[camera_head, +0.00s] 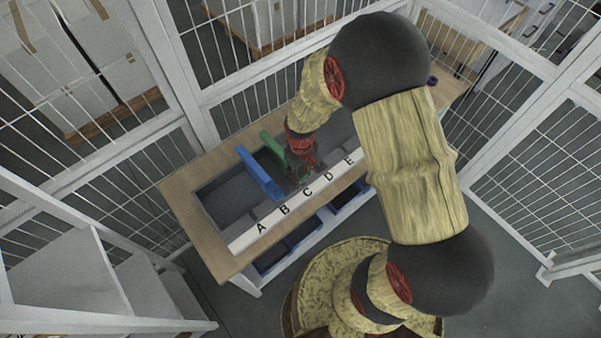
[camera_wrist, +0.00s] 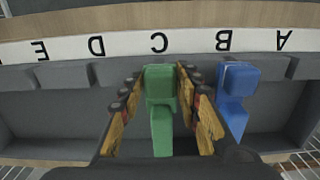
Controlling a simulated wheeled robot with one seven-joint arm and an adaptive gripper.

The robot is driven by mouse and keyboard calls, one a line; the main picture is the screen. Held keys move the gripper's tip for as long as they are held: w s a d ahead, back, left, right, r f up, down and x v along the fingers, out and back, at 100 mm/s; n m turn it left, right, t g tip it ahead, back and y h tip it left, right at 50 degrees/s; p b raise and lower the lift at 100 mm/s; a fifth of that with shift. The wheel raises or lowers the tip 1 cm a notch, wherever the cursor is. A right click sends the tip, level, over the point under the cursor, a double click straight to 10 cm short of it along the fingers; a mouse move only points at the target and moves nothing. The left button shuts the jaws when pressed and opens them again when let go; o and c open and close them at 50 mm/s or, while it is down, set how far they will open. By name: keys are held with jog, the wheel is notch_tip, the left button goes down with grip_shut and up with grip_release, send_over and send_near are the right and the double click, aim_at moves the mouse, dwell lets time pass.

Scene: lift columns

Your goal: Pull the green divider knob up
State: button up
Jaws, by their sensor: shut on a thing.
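The green divider (camera_head: 272,143) stands in the recessed tray of the table near the letter C. Its knob (camera_wrist: 161,84) sits between my gripper's two fingers in the wrist view. My gripper (camera_head: 301,176) is over the table by the letter strip, shut on the green knob, with a finger on each side. In the wrist view my gripper (camera_wrist: 161,95) covers the divider's sides, and the divider's lower part is hidden in the slot. The blue divider (camera_head: 259,173) stands beside it near B and also shows in the wrist view (camera_wrist: 235,100), apart from my fingers.
A white strip lettered A to E (camera_head: 293,200) runs along the table's front edge. The wooden table (camera_head: 191,214) has blue bins (camera_head: 303,234) below. Wire mesh fencing surrounds the area. A small purple object (camera_head: 431,81) lies at the table's far right end.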

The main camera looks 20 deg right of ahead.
jog(key=shift+w+r, duration=0.1)
jog(key=shift+r, duration=0.1)
dwell(0.4)
jog(key=shift+r+p, duration=0.25)
jog(key=shift+p, duration=0.1)
jog(key=shift+r, duration=0.3)
jog(key=shift+c, duration=0.7)
jog(key=shift+r+p, duration=0.2)
jog(key=shift+p, duration=0.1)
jog(key=shift+r+p, duration=0.35)
jog(key=shift+r, duration=0.15)
jog(key=o, duration=0.9)
jog(key=shift+f, duration=0.1)
